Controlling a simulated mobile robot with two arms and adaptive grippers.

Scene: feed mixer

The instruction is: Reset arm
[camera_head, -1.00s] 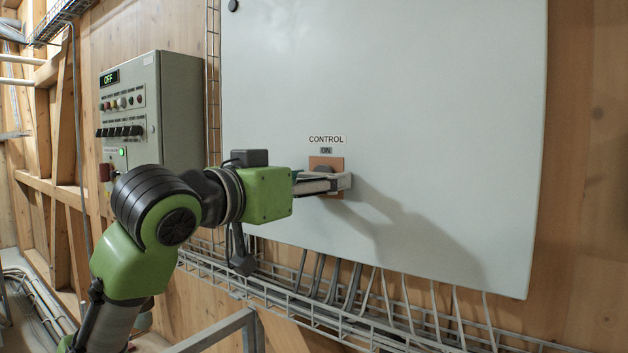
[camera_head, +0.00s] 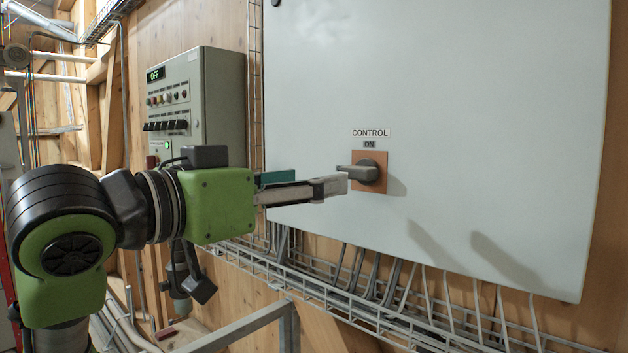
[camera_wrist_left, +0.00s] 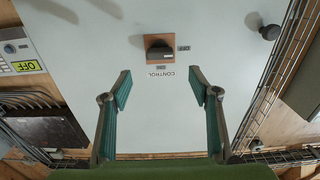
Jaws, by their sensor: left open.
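My left gripper (camera_head: 318,186) is open and empty in front of the control cabinet. In the left wrist view its two green-padded fingers (camera_wrist_left: 160,85) are spread apart with nothing between them. The control knob (camera_head: 364,171) is dark and sits on an orange-brown plate (camera_head: 370,186) below the labels "CONTROL" and "ON". In the left wrist view the knob (camera_wrist_left: 158,50) appears beyond the fingertips, apart from them. My left arm, green and black, comes in from the left. My right gripper is in neither view.
The large pale cabinet door (camera_head: 480,110) fills the right side. A grey control box (camera_head: 215,95) with an "OFF" display, buttons and switches hangs on the wooden wall behind my arm. A wire cable tray (camera_head: 330,300) runs below the cabinet. A grey metal rail (camera_head: 245,325) stands in front.

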